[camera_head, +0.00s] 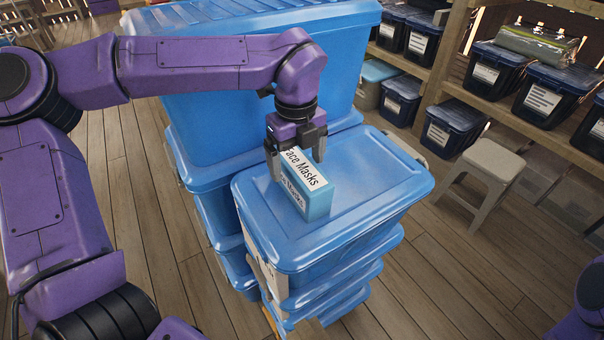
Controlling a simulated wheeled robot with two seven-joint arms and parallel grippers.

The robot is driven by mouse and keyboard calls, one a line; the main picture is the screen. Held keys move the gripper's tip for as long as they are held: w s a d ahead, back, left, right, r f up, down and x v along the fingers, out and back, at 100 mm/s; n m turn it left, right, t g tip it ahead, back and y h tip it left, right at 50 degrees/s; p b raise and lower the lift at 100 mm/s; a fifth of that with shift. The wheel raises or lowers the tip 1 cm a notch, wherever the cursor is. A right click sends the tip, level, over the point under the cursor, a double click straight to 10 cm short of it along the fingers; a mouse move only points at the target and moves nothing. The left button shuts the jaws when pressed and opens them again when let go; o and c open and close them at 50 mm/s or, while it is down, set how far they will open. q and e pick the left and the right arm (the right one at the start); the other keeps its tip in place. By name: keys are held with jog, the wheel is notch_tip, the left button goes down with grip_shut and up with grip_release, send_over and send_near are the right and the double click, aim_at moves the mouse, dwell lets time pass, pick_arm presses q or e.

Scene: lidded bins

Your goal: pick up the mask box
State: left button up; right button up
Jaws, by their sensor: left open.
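The mask box (306,198) is a small blue box with a white label reading "ace Masks", the start of the word being hidden. It sits on the blue lid (371,184) of a stack of bins in the middle of the view. My left gripper (297,166) points down over the box, with its fingers apart at the box's far end. One finger is at the box's left side and the other is near its top right. I cannot tell whether the fingers touch it. My right gripper is not in view; only a purple part of mine shows at the bottom right.
A taller blue bin stack (230,85) stands directly behind. A beige stool (482,175) stands to the right. Shelves with dark lidded bins (545,92) line the right back.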

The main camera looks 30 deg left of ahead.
pick_arm(q)
jog(key=shift+s+f, duration=0.1)
jog(key=shift+f, duration=0.35)
jog(key=f, duration=0.1)
jog(key=f+p, duration=0.1)
jog(key=f, duration=0.1)
jog(key=w+f+p, duration=0.1)
jog(key=shift+d+f, duration=0.25)
jog(key=shift+f, duration=0.4)
jog(key=shift+s+r, duration=0.1)
jog(key=shift+s, duration=0.15)
jog(key=shift+w, duration=0.1)
jog(key=c, duration=1.2)
